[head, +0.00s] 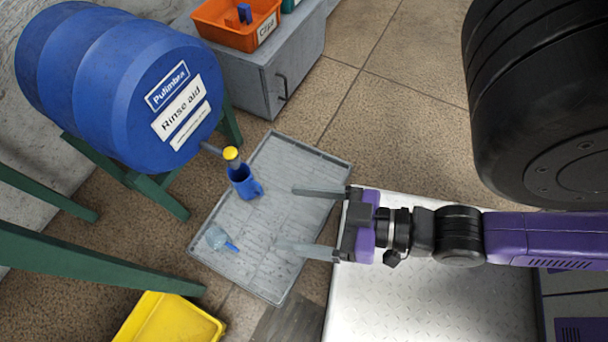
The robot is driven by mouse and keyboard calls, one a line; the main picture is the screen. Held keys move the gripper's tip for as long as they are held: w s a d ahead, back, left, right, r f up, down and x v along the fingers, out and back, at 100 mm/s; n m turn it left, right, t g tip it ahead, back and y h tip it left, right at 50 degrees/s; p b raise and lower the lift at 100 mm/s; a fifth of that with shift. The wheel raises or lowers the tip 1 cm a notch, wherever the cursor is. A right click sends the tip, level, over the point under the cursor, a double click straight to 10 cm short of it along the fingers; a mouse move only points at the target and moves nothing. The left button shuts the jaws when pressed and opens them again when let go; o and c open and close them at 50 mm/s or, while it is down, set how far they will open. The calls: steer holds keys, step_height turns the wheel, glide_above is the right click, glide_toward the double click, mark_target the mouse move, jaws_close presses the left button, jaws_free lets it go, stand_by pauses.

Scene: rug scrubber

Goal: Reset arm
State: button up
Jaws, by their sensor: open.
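My gripper (308,219) is open and empty. Its two long grey fingers point left over the right part of a grey tray (297,161) on the floor. A blue jug (243,182) stands on the tray, under the yellow-topped tap (231,154) of a blue drum, apart from my fingers. A small pale blue item with a blue handle (219,239) lies on the tray at the lower left; what it is I cannot tell.
The blue drum (120,85) labelled "Rinse aid" rests on a green stand (150,190). A grey cabinet (262,82) bears an orange bin (226,28). A yellow container (170,322) is at the bottom left. Tiled floor (410,120) is clear at upper centre.

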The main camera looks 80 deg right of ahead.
steer(key=shift+s+r+n, duration=0.3)
steer(key=shift+r+n, duration=0.15)
steer(key=shift+n, duration=0.45)
steer(key=shift+r, duration=0.1)
